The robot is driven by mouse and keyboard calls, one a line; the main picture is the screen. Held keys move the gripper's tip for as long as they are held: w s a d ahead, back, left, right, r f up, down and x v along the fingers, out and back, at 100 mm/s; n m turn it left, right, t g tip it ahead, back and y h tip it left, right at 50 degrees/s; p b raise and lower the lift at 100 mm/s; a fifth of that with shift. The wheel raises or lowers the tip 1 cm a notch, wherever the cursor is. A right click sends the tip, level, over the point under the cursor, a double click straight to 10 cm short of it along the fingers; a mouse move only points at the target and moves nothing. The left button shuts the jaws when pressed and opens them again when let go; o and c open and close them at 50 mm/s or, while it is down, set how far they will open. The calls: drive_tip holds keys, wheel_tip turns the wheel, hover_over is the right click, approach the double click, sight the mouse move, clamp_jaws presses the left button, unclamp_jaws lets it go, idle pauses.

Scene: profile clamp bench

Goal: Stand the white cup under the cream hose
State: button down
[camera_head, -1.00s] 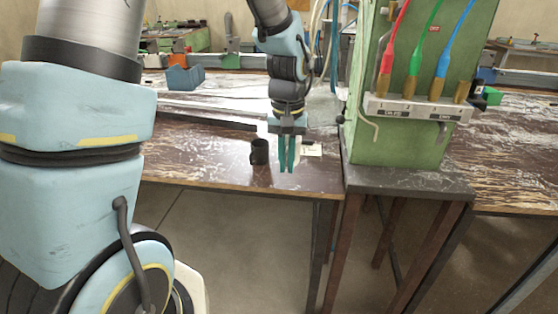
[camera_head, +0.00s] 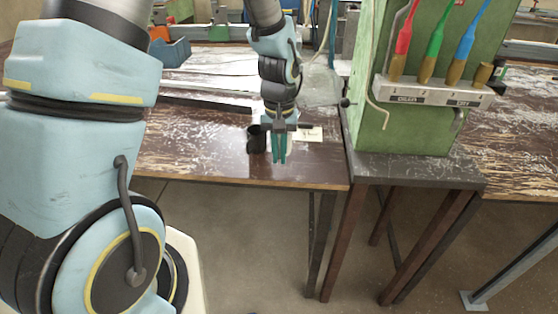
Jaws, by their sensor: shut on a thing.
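A small black cup (camera_head: 256,140) stands upright on the brown table near its front edge. On the green cabinet (camera_head: 420,125) to the right hang red (camera_head: 404,35), green (camera_head: 437,38) and blue (camera_head: 470,35) hoses with brass ends. A fourth brass end (camera_head: 482,73) is at the far right; no cream hose is clear above it.
The brown table (camera_head: 205,150) is mostly clear left of the cup. A dark shelf (camera_head: 415,170) lies before the cabinet, under the hoses. A blue bin (camera_head: 170,50) stands at the back left.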

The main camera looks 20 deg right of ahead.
drive_tip(key=shift+f+p, duration=0.3)
drive_tip(key=shift+f, duration=1.3)
drive_tip(key=shift+f, duration=0.15)
drive_tip(key=c, duration=1)
unclamp_jaws()
drive_tip(key=shift+o, duration=0.2)
wheel_tip(320, 180, up, 12)
drive_tip(key=b, duration=0.3)
drive_tip(key=a+n+t, duration=0.1)
drive_tip(key=a+n, duration=0.2)
drive_tip(key=a, duration=2.3)
drive_tip(key=shift+s+n+t, duration=0.3)
drive_tip(key=shift+s+n, duration=0.05)
drive_tip(key=shift+n, duration=0.05)
